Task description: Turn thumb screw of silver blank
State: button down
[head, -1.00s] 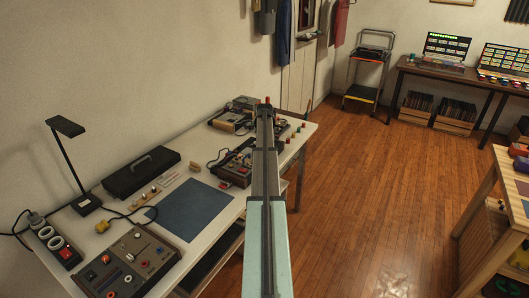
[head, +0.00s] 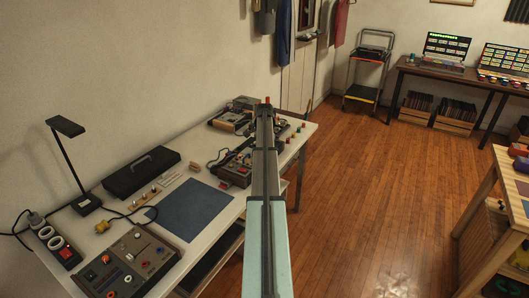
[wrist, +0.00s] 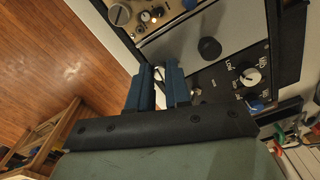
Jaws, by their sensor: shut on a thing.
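In the wrist view, the silver blank (wrist: 180,47) is a plain metallic panel set in a dark-framed rack unit. My gripper (wrist: 160,72) has its two blue fingers at the near left end of this panel. A small pale round piece, seemingly the thumb screw (wrist: 158,73), shows between the fingertips, and the fingers are closed on it. The fingers hide most of the screw, so its angle cannot be told. In the head view my arm covers the fingers and the blank.
A black knob (wrist: 210,47) stands up close to the right of the fingers. A black panel with a white knob (wrist: 250,76) and a blue knob (wrist: 255,103) lies beyond. In the head view, the white workbench (head: 235,208) carries several devices and a blue mat (head: 190,210).

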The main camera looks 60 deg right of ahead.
jog(key=n, duration=0.5)
jog(key=shift+n, duration=0.3)
jog(key=n, duration=0.9)
jog(key=shift+n, duration=2.2)
jog(key=c, duration=1)
grip_release()
jog(key=shift+c, duration=0.2)
jog(key=shift+r, duration=0.15)
